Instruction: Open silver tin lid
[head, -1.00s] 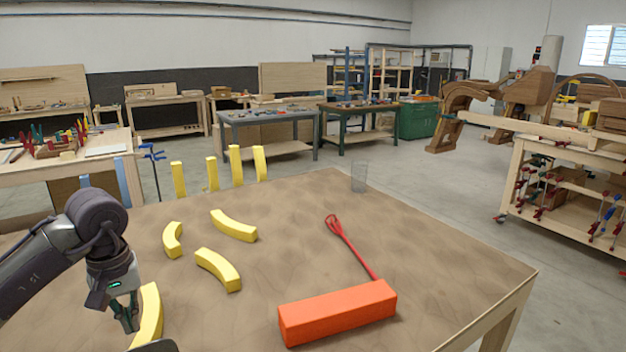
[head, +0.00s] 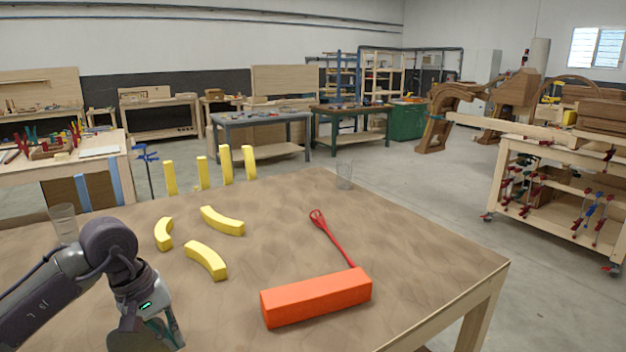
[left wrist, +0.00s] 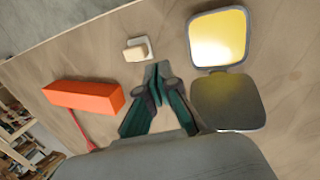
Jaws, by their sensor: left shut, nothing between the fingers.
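The silver tin shows in the left wrist view as two rounded-square halves joined edge to edge, spread open. One half (left wrist: 218,38) has a bright gold inside and a silver rim. The other half (left wrist: 228,100) is dark grey. I cannot tell for sure which is the lid. My left gripper (left wrist: 158,68) has its fingertips together and empty, beside the tin and apart from it in the picture. In the head view my left gripper (head: 167,338) is at the lower left, and a dark grey rounded shape by it may be part of the tin. My right gripper is out of view.
An orange-red block (head: 316,297) and a red whisk-like tool (head: 332,238) lie on the brown table (head: 420,262). Several yellow curved pieces (head: 206,260) lie further left. Clear glasses stand at the left (head: 63,222) and back edge (head: 344,175). A small dish (left wrist: 137,48) holds a cream block.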

